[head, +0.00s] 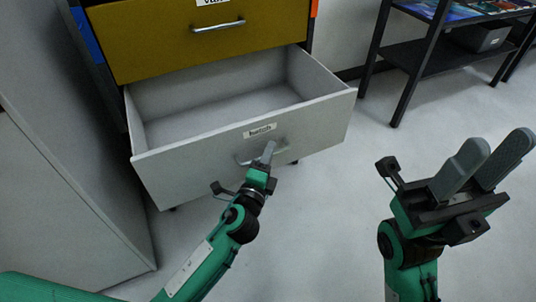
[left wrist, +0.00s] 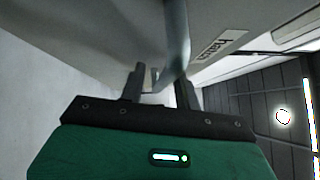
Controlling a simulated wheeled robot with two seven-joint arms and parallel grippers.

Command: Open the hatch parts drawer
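The hatch drawer (head: 190,170) is a light grey drawer with a "hatch" label (head: 260,130), pulled well out below a yellow drawer. Its inside looks empty. My left gripper (head: 268,152) is at the drawer's bar handle (head: 283,149). The left wrist view shows its two fingers (left wrist: 160,88) apart, one on each side of the handle (left wrist: 176,40), with a gap between the left finger and the bar. Whether the right finger touches the bar I cannot tell. My right gripper (head: 483,165) is open and empty, over the floor at the right.
The yellow drawer (head: 150,40) above is shut. A grey cabinet side (head: 60,190) stands close on the left. A black rack (head: 440,50) stands at the back right. The floor (head: 340,230) in front of and right of the drawer is clear.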

